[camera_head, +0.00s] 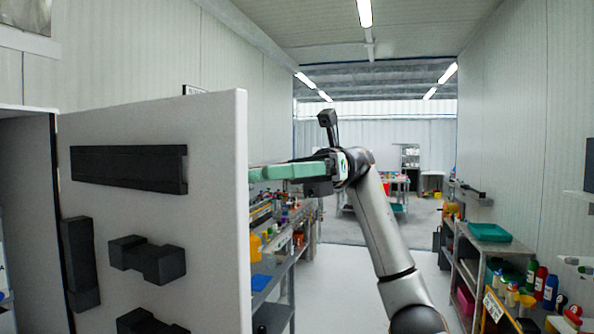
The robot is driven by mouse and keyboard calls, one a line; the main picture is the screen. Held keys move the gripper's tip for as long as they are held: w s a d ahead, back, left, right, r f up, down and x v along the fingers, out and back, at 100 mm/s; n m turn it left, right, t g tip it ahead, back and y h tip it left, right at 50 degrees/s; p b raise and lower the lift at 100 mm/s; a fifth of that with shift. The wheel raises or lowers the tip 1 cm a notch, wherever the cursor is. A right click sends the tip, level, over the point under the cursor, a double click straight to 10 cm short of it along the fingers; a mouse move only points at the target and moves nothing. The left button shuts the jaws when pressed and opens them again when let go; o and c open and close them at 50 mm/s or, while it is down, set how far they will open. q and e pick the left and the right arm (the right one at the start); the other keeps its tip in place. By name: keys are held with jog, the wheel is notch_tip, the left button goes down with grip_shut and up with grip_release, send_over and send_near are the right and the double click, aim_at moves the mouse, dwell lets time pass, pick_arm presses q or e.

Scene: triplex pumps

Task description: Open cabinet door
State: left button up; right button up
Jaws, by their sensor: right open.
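The cabinet door (215,220) is a pale panel at the left, seen standing open out from the cabinet (28,112), whose edge shows at the far left. Several dark blocky fittings, such as a long bar (130,168), are on the door's face toward me. My right gripper (264,173), with green fingers, is just right of the door's free edge and points left. Its fingertips reach the door's edge in the picture, and the door may hide their ends. I cannot tell whether they touch it. My left gripper is not in view.
A metal workbench (283,280) with tools and bottles stands behind the door. At the right, a shelf unit holds a teal tray (489,232) and several bottles (540,284). The grey floor between them is clear, partly covered by my right arm.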

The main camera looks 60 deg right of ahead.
jog(key=s+d+p, duration=0.1)
jog(key=d, duration=0.8)
jog(key=shift+s+p, duration=0.15)
jog(key=shift+p, duration=0.25)
jog(key=shift+d, duration=0.15)
